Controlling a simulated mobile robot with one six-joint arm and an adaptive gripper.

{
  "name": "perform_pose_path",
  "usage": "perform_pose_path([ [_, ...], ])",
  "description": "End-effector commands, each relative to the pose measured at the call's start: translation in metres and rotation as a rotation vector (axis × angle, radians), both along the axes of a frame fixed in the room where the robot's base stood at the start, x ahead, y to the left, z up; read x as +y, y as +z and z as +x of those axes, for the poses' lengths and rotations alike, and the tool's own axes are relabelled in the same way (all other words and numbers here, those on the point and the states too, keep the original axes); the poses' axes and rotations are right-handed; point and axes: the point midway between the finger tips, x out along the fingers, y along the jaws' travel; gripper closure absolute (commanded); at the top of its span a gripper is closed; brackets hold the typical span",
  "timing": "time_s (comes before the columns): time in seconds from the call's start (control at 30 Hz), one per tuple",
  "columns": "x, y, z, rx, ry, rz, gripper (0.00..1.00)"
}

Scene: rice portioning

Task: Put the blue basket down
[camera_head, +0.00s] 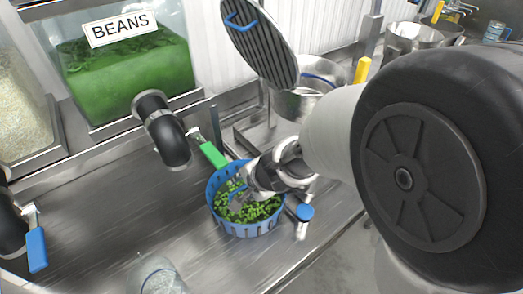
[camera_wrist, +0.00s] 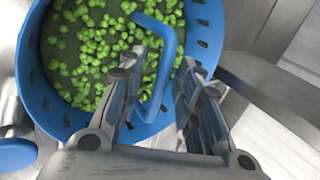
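The blue basket (camera_head: 250,229) has slotted walls and holds green beans (camera_head: 262,208). In the head view it appears to sit upright on the metal counter below the beans spout. In the wrist view the basket (camera_wrist: 38,88) fills the upper left, with its blue handle (camera_wrist: 171,50) showing over the beans. My gripper (camera_head: 240,196) is at the basket's handle, over the beans. In the wrist view the two fingers of my gripper (camera_wrist: 160,68) stand apart, with part of the handle between them. The fingers partly hide the basket's rim.
A beans tank (camera_head: 130,75) with a black spout (camera_head: 165,135) and green lever (camera_head: 213,154) stands behind. A blue-capped fitting (camera_head: 304,213) is close to the basket's right. The counter (camera_head: 110,205) at left is mostly clear.

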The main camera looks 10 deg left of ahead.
Motion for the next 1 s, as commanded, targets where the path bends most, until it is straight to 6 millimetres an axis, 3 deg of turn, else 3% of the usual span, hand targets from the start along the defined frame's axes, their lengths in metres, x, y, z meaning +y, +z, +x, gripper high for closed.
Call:
perform_pose_path([
  [0.27, 0.0012, -0.0008, 0.0011, -0.001, 0.0, 0.001, 0.69],
  [0.73, 0.0009, -0.0009, 0.0009, -0.001, 0.0, 0.001, 1.0],
  [1.0, 0.0009, -0.0009, 0.0009, -0.001, 0.0, 0.001, 1.0],
])
